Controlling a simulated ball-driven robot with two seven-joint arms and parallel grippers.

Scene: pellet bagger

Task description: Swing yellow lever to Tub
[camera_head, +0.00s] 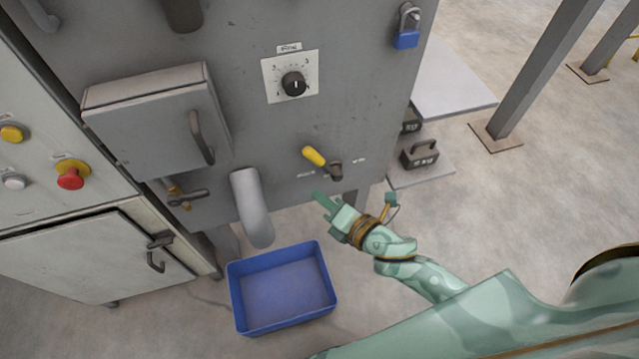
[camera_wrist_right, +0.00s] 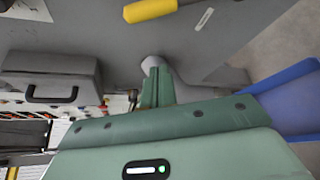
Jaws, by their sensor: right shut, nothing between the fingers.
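The yellow lever (camera_head: 315,157) is on the grey machine front, its yellow grip pointing up and left from a dark pivot. Its yellow grip also shows at the top of the right wrist view (camera_wrist_right: 150,9). My right gripper (camera_head: 319,196) is shut and empty, just below the lever and apart from it. Its closed fingers show in the right wrist view (camera_wrist_right: 157,88). Small labels sit beside the lever, too small to read. The blue tub (camera_head: 282,286) stands on the floor below the grey spout (camera_head: 251,207). My left gripper is not in view.
A grey box with a handle (camera_head: 158,120) sticks out left of the spout. A dial (camera_head: 293,84) is above the lever. A blue padlock (camera_head: 407,38) hangs at the upper right. Black weights (camera_head: 419,155) stand right of the machine. The floor right of the tub is clear.

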